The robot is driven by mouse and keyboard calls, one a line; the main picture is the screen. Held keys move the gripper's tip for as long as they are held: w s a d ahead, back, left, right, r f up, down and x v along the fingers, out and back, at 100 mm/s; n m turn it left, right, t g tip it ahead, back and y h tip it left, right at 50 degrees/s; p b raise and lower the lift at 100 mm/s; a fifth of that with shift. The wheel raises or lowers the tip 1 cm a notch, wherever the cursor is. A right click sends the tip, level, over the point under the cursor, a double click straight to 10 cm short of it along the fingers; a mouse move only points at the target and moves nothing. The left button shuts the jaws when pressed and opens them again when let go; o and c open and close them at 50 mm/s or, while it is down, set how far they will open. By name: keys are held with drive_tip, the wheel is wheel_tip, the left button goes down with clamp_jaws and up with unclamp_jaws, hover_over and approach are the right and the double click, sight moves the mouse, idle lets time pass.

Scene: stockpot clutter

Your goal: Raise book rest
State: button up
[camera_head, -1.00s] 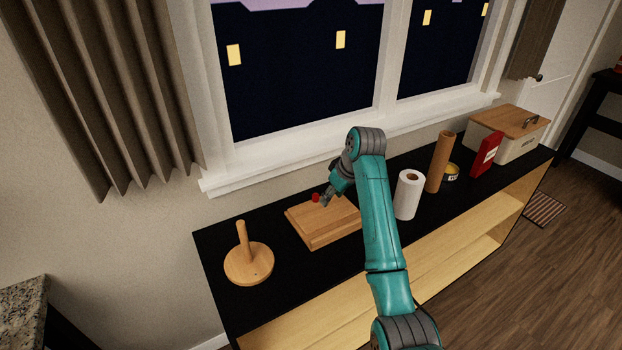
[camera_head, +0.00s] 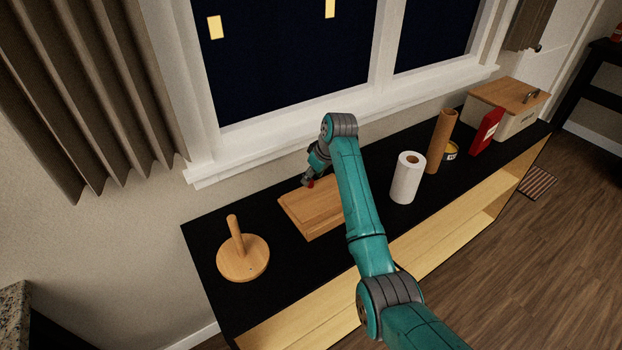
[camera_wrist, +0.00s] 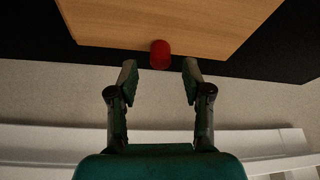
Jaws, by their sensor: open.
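The book rest looks like a flat wooden board (camera_head: 305,215) lying on the black shelf top. It fills the top of the wrist view (camera_wrist: 160,20). A small red knob (camera_wrist: 160,54) sits at its window-side edge; it also shows in the head view (camera_head: 310,184), partly hidden by my gripper. My gripper (camera_wrist: 160,68) is open and empty. Its two fingertips stand to the left and right of the knob, apart from it, with the knob slightly ahead between them. My arm hides part of the board's right side in the head view.
A wooden stand with an upright peg (camera_head: 243,258) is left of the board. To the right stand a white paper roll (camera_head: 407,178), a brown tube (camera_head: 440,142), a can (camera_head: 450,151), a red box (camera_head: 487,131) and a lidded bin (camera_head: 515,120). The window sill (camera_head: 270,148) runs behind.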

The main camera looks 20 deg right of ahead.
drive_tip(key=shift+x, duration=1.15)
clamp_jaws()
